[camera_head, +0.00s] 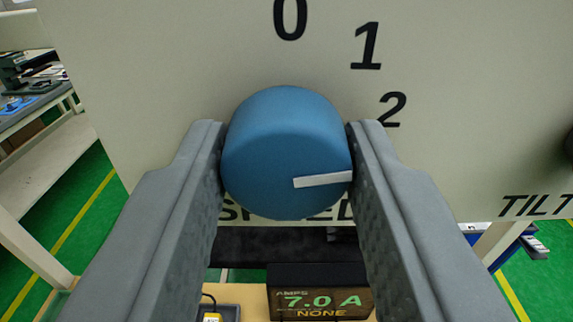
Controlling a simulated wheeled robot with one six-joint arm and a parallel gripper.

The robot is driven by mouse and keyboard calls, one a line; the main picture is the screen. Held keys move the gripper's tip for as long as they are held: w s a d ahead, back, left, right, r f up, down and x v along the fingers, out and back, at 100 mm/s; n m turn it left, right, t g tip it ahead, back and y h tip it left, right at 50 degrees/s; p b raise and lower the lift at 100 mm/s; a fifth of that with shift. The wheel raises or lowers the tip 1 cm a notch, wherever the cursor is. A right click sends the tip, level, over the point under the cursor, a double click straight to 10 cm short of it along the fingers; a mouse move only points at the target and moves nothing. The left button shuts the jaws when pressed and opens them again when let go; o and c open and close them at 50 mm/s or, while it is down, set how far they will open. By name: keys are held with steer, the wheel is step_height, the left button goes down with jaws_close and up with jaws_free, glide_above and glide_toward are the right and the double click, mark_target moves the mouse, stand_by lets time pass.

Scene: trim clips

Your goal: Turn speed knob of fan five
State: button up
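The blue round speed knob (278,150) sits on a pale panel (190,60) in the middle of the view. Its white pointer line points to the right and slightly up, below the mark 2. The marks 0, 1 and 2 show above and to the right of it, and the word SPEED below it is partly covered. My gripper (287,150) has one finger on each side of the knob. Both fingertips appear to touch its sides, so the gripper looks shut on it.
A dark display (320,292) below the panel reads AMPS 7.0 A and NONE. The panel carries the word TILT (538,206) at the right, with a dark part at the right edge. A workbench (35,110) stands at the left over a green floor (50,210) with yellow lines.

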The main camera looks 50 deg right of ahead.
steer(key=shift+c, duration=0.6)
steer(key=shift+n, duration=0.4)
steer(key=n, duration=0.2)
steer(key=shift+n, duration=2.5)
steer(key=o, duration=1)
steer(key=shift+c, duration=0.2)
